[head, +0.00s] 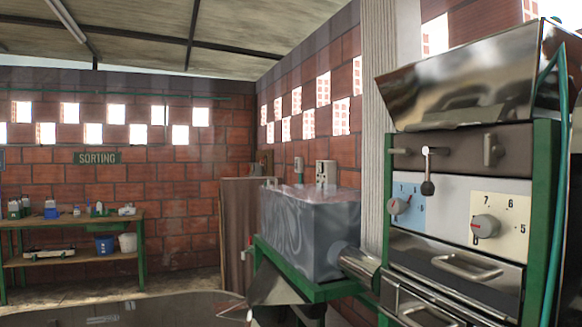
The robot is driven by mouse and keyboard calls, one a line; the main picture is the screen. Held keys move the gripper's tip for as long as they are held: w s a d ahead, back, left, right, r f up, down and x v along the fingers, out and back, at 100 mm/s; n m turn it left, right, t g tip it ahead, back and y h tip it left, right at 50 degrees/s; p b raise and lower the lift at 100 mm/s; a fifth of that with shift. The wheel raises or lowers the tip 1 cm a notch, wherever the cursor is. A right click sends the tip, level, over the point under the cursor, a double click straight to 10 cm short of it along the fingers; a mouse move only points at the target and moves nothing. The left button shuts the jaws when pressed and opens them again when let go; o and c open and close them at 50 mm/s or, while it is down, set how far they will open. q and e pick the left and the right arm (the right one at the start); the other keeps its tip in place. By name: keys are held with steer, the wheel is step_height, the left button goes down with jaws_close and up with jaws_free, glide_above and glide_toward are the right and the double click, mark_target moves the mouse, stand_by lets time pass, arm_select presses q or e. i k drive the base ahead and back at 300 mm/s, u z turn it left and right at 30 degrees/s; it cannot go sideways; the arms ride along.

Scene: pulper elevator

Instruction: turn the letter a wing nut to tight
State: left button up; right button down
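A green-framed machine with a steel hopper (460,85) stands at the right. No wing nut marked with a letter A can be made out. Below the hopper, a dark bar (455,152) carries a small lever with a black ball end (428,187), hanging down, and a grey knob-like fitting (490,150). Below it are two round dials, one on a blue plate (398,206) and one on a cream plate (485,226), with numbers around them. Neither of my grippers can be made out in the head view.
A grey tank (310,232) on a green stand (322,291) is left of the machine, joined by a steel pipe (360,266). A green hose (553,170) hangs at right. A sorting bench (75,220) stands far left; open floor (185,278) lies between.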

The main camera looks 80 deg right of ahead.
mark_target(406, 151)
steer(key=z, duration=0.6)
steer(key=i, duration=0.1)
steer(key=u, duration=1.3)
steer(key=k, duration=0.45)
steer(key=u, duration=0.65)
steer(key=i, duration=0.85)
steer(key=z, duration=3.25)
steer(key=i, duration=0.35)
steer(key=z, duration=0.35)
